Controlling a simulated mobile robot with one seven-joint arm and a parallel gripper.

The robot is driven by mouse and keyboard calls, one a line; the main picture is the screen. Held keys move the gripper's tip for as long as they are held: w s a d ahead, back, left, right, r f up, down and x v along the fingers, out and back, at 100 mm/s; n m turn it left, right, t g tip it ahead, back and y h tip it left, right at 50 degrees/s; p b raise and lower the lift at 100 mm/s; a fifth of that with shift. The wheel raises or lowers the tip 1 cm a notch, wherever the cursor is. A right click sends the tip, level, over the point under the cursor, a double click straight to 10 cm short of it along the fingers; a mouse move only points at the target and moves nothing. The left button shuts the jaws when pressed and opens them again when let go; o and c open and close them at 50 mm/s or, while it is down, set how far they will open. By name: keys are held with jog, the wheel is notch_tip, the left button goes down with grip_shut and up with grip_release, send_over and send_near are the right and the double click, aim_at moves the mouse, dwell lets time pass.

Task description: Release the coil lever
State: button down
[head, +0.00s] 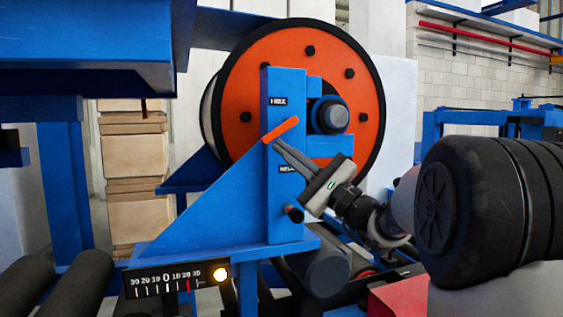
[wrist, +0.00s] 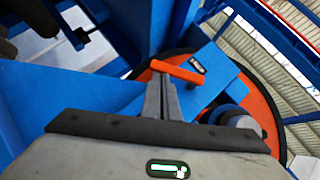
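The coil lever (head: 281,130) is an orange bar on a blue upright plate in front of the orange coil reel (head: 262,70). It slants up to the right, between an upper label and a lower label (head: 288,169) that seems to begin "RELE". My gripper (head: 277,146) comes from the lower right with its tips just under the lever. In the wrist view the lever (wrist: 178,71) crosses just beyond the fingertips (wrist: 162,84). The fingers are together with nothing visible between them. Whether the tips touch the lever cannot be told.
A blue gusset (head: 225,215) supports the plate. A dark peg (head: 293,214) sticks out low on it. Black rollers (head: 75,285) lie left, and stacked boxes (head: 136,165) stand behind.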

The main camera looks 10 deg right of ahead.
aim_at(272, 140)
jog(key=shift+s+a+r+b, duration=0.15)
jog(key=shift+a+r+b, duration=1.05)
jog(key=shift+a, duration=0.4)
jog(key=shift+r, duration=0.2)
jog(key=v, duration=1.7)
jog(key=shift+d, duration=0.2)
jog(key=shift+s+f, duration=0.15)
